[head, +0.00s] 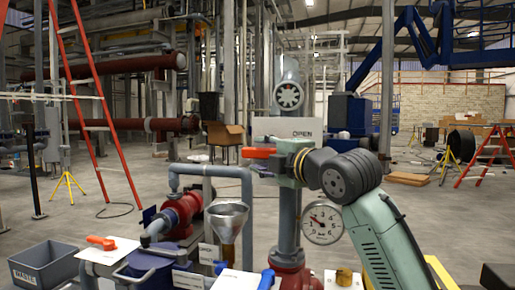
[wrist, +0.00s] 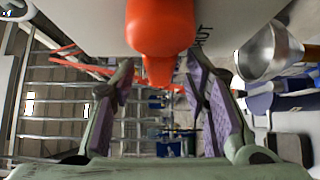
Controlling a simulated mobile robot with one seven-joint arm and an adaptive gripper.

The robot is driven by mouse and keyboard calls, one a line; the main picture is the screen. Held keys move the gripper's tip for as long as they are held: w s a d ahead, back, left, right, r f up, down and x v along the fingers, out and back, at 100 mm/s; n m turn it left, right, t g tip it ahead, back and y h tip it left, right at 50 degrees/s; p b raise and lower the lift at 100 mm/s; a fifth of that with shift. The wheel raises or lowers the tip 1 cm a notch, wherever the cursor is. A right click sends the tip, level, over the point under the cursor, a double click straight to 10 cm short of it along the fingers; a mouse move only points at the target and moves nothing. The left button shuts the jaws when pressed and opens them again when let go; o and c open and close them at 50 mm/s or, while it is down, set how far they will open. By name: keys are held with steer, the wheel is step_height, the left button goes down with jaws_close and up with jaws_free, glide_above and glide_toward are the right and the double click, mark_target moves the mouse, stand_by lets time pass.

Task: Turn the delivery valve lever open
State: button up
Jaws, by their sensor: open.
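The orange delivery valve lever (head: 258,153) sticks out to the left beside the upright grey pipe, below a white plate marked OPEN (head: 300,128). In the wrist view the orange lever (wrist: 160,28) comes in from the top centre, its narrower end pointing down between my finger pads. Part of the word SHUT shows on the pale plate beside it. My gripper (wrist: 164,100) is open, with one purple-padded finger on each side and a gap to the lever. In the head view my gripper (head: 280,162) is at the lever and hides most of the valve body.
A pressure gauge (head: 322,222) sits right of the pipe, close to my arm. A metal funnel (head: 227,220), a grey-blue pipe loop (head: 248,205) and a red pump (head: 182,213) stand lower left. Another orange handle (head: 101,242) and a grey waste bin (head: 45,267) are further left.

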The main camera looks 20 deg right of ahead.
steer(key=shift+w+a, duration=0.25)
steer(key=shift+w, duration=1)
steer(key=shift+c, duration=0.4)
jaws_close()
